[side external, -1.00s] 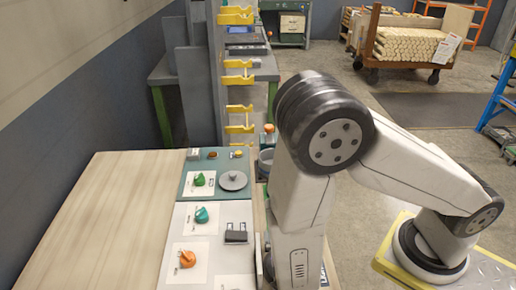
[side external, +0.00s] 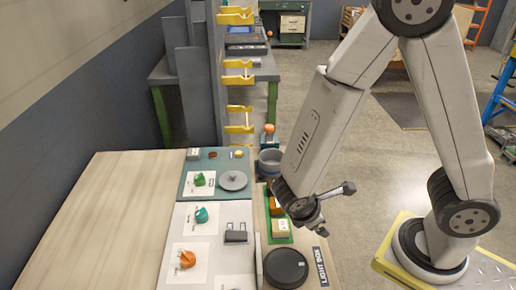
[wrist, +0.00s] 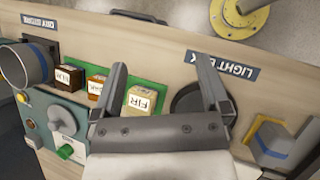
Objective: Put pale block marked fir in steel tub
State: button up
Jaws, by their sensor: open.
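The pale block marked FIR (wrist: 143,100) stands at the right end of a short row of blocks in the wrist view. It also shows in the side view (side external: 280,229), on a green tray (side external: 288,239). The grey steel tub (side external: 269,161) stands beyond the tray's far end. Part of the tub also shows at the left of the wrist view (wrist: 38,64). My gripper (side external: 335,208) is open and empty, above and to the right of the blocks in the side view. In the wrist view its fingers (wrist: 162,65) are spread, with the fir block close to the left finger.
An orange-brown block (wrist: 97,86) and a dark brown block (wrist: 70,78) stand beside the fir block. A round black disc (side external: 287,267) lies near the light-box label. Cards with coloured pieces lie on panels (side external: 201,232) to the left. The bare wooden tabletop (side external: 105,215) is free.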

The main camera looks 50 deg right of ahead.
jog(key=w+d+r+m+t+y, duration=0.2)
jog(key=w+r+m+y, duration=0.3)
jog(key=m, duration=0.6)
jog(key=shift+r+t+y, duration=0.6)
jog(key=shift+r+y, duration=0.2)
jog(key=shift+r, duration=0.1)
jog(key=shift+o, duration=0.3)
jog(key=shift+w+d+r+m, duration=0.2)
jog(key=shift+r+m, duration=0.1)
jog(key=shift+m, duration=0.2)
jog(key=shift+a, duration=0.1)
jog(key=m+g+y, duration=0.3)
jog(key=m+g, duration=0.2)
jog(key=m, duration=0.3)
send_near(280, 229)
jog(key=d+f, duration=0.2)
jog(key=shift+w+a+f+m, duration=0.3)
jog(key=shift+a+m, duration=0.2)
jog(key=shift+a, duration=0.1)
jog(key=shift+s+f, duration=0.1)
